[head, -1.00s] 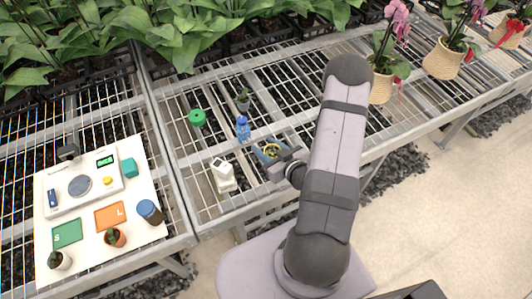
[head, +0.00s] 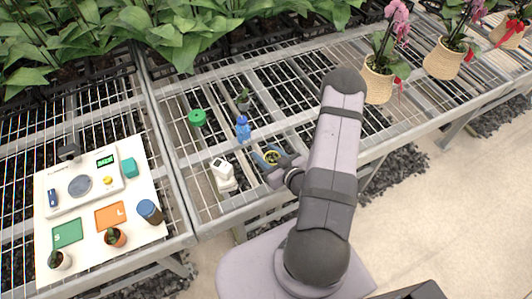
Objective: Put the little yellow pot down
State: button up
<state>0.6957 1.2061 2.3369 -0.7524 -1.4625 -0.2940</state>
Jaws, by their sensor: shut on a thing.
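The little yellow pot (head: 271,157) shows as a small yellow ring with a dark inside, in the head view near the middle of the wire-mesh bench. My gripper (head: 268,160) is shut on it, with a finger at its left side. The pot looks upright. Its lower part is hidden by my gripper, and I cannot tell whether its base touches the mesh.
A blue spray bottle (head: 242,128), a green round thing (head: 197,117) and a small dark potted plant (head: 243,101) stand behind. A white device (head: 223,174) stands to the left. A white board (head: 88,225) holds a scale and several items. Mesh to the right is clear.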

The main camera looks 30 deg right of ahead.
aim_at(272, 158)
jog(key=o, duration=1.2)
jog(key=shift+c, duration=0.2)
jog(key=shift+r, duration=0.1)
jog(key=p+v, duration=0.3)
jog(key=v, duration=0.6)
jog(key=shift+d+r, duration=0.1)
jog(key=shift+d, duration=0.05)
jog(key=shift+p+v, duration=0.5)
jog(key=shift+v, duration=0.95)
